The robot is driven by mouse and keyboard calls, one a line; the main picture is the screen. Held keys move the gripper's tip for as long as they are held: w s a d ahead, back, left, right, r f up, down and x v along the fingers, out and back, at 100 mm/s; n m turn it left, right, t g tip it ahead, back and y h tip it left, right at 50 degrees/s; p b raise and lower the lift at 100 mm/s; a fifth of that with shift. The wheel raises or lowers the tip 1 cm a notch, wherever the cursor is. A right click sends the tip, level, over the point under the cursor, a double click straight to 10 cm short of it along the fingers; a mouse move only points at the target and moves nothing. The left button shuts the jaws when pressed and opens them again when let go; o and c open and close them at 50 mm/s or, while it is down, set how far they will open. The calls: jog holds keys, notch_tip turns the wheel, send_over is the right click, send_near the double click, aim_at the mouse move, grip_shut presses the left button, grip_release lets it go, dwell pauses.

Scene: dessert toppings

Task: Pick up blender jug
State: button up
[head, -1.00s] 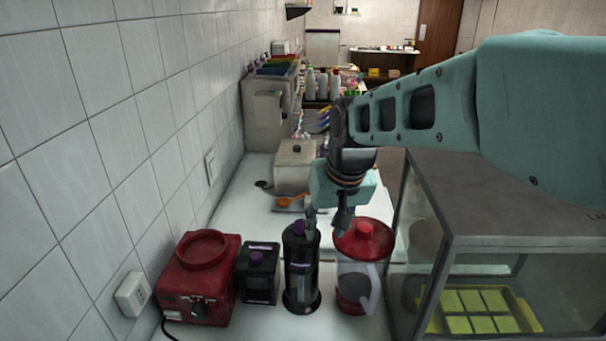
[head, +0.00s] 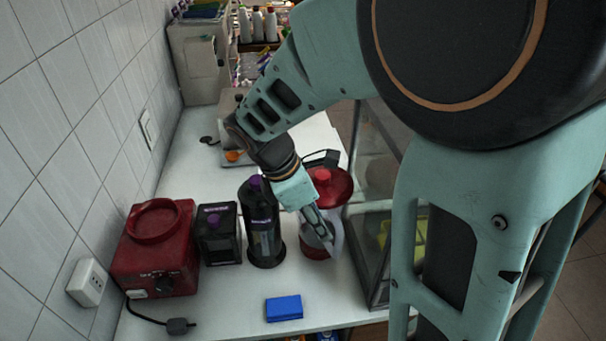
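The blender jug (head: 315,246) stands upright on the white counter, with a red lid (head: 332,187), a pale clear body and a red bottom. Its light handle (head: 337,238) faces toward the front right. My gripper (head: 322,232) comes down from the upper left, its fingers pointing down and right in front of the jug's body near the handle. The gripper and wrist hide much of the jug's left side. I cannot tell whether the fingers touch the handle or how far apart they are. The red blender base (head: 158,262) with a round ring on top stands at the left.
A black bottle with a purple cap (head: 263,230) stands close to the left of my gripper. A dark purple-capped container (head: 219,236) is beside it. A glass case (head: 372,240) stands close on the right. A blue block (head: 284,308) lies near the counter's front edge.

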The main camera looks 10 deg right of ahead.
aim_at(333, 255)
jog(key=shift+s+b+x, duration=0.15)
jog(key=shift+b+x, duration=1.45)
jog(key=shift+x, duration=0.2)
jog(key=shift+s+b+x, duration=0.15)
jog(key=shift+b+x, duration=1.5)
jog(key=shift+x, duration=0.15)
jog(key=shift+s+b+x, duration=0.15)
jog(key=shift+b+x, duration=1.45)
jog(key=shift+x, duration=0.2)
jog(key=shift+c, duration=0.2)
grip_shut()
jog(key=shift+r, duration=0.1)
